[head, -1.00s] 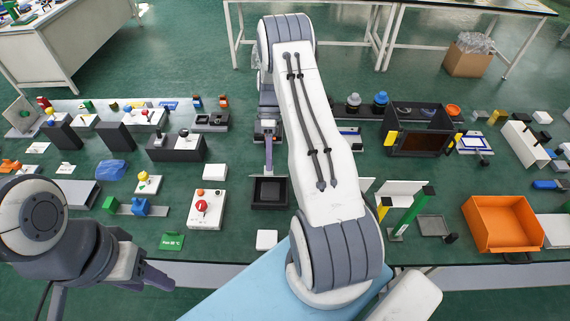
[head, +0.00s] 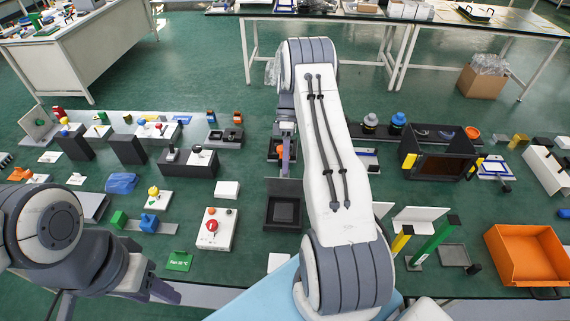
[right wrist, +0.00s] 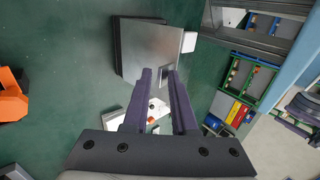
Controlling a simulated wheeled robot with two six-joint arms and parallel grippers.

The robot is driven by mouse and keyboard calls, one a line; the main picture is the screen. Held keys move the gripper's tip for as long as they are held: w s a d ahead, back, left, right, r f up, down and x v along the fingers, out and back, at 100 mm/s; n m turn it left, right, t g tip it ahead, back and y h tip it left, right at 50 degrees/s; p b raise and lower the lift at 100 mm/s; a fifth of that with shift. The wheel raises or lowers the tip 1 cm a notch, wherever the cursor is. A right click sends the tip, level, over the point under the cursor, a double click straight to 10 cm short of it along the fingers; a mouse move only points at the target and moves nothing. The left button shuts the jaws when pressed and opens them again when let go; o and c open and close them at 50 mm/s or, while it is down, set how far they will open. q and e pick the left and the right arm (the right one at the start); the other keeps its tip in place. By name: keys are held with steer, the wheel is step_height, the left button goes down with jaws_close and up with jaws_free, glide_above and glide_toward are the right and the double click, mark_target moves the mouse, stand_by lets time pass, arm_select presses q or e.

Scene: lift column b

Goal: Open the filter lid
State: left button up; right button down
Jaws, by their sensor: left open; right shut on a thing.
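My right gripper (head: 286,160) hangs with its purple fingers just beyond a square black box (head: 284,212) in the head view. In the right wrist view, the fingertips (right wrist: 162,76) are shut at a small grey tab at the edge of a flat grey plate (right wrist: 150,48). This plate looks like the filter lid, but I cannot be sure. Its far side is dark. How far it stands open cannot be told, as my arm and fingers hide part of it. My left gripper (head: 165,290) is open and empty at the near left edge of the table.
A control box with a red button (head: 215,230) and a white block (head: 227,189) stand left of the black box. A green post (head: 435,240), a dark oven-like box (head: 440,155) and an orange bin (head: 527,255) stand to the right.

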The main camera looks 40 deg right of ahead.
steer(key=shift+w+f, duration=0.15)
steer(key=shift+f, duration=0.65)
steer(key=c, duration=1)
jaws_free()
steer(key=shift+w+f, duration=0.15)
steer(key=b+v, duration=0.2)
steer(key=v, duration=0.9)
steer(key=shift+s+r, duration=0.2)
steer(key=shift+s, duration=0.15)
